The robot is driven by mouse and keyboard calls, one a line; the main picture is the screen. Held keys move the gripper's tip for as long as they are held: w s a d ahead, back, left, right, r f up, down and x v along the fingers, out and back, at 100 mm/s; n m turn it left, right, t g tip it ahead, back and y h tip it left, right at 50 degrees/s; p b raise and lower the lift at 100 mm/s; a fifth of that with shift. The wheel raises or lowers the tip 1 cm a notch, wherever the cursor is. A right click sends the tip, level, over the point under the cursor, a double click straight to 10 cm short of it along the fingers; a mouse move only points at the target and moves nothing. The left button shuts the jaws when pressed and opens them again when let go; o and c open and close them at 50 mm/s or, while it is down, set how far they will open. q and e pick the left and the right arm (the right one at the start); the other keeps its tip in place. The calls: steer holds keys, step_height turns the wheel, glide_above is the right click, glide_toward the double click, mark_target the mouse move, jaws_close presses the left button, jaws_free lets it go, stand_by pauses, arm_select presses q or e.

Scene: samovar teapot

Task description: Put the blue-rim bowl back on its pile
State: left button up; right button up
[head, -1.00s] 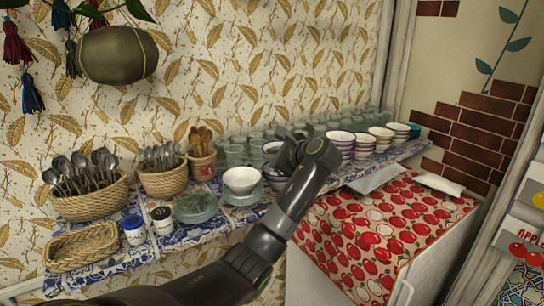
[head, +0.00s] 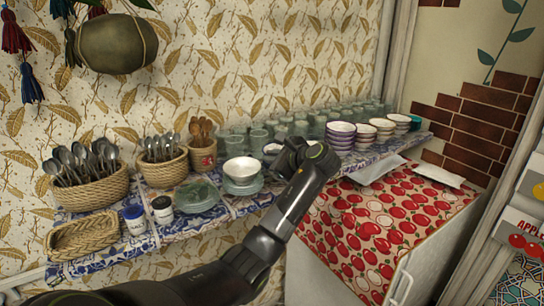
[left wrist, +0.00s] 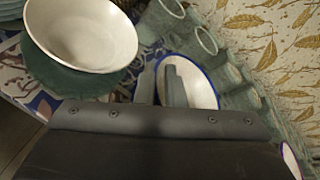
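The blue-rim bowl (left wrist: 200,84) is white inside with a blue edge; it also shows in the head view (head: 271,149), partly hidden behind my left gripper. In the left wrist view my left gripper (left wrist: 163,85) has its two fingers apart, one over the bowl's inside and one outside its near rim. A gap shows between them; contact with the wall cannot be made out. In the head view the gripper (head: 300,150) is over the shelf. A pile of bowls with dark purple or blue rims (head: 340,134) stands to its right. My right gripper is not in view.
A white bowl (head: 242,168) stands on glass saucers left of the gripper, close in the left wrist view (left wrist: 85,30). Several glasses (head: 258,136) line the wall behind. More bowl piles (head: 382,128) stand further right. Cutlery baskets (head: 88,188) are at left.

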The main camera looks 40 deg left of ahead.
arm_select(q)
steer(key=o, duration=0.5)
steer(key=shift+d+f, duration=0.1)
steer(key=shift+f, duration=0.35)
steer(key=shift+o, duration=0.2)
steer(key=shift+f, duration=0.1)
steer(key=shift+s+d+b, duration=0.1)
steer(key=shift+d+b, duration=0.25)
steer(key=shift+d, duration=0.15)
steer(key=b+v, duration=0.1)
steer(key=v, duration=0.4)
steer(key=shift+w+d+b, duration=0.1)
steer(key=shift+w+b, duration=0.15)
steer(key=shift+b, duration=0.15)
steer(key=r+b+v, duration=0.1)
steer(key=b+v, duration=0.1)
steer(key=v, duration=1)
steer(key=shift+s+a, duration=0.25)
steer(key=shift+a, duration=0.1)
steer(key=shift+w+a, duration=0.1)
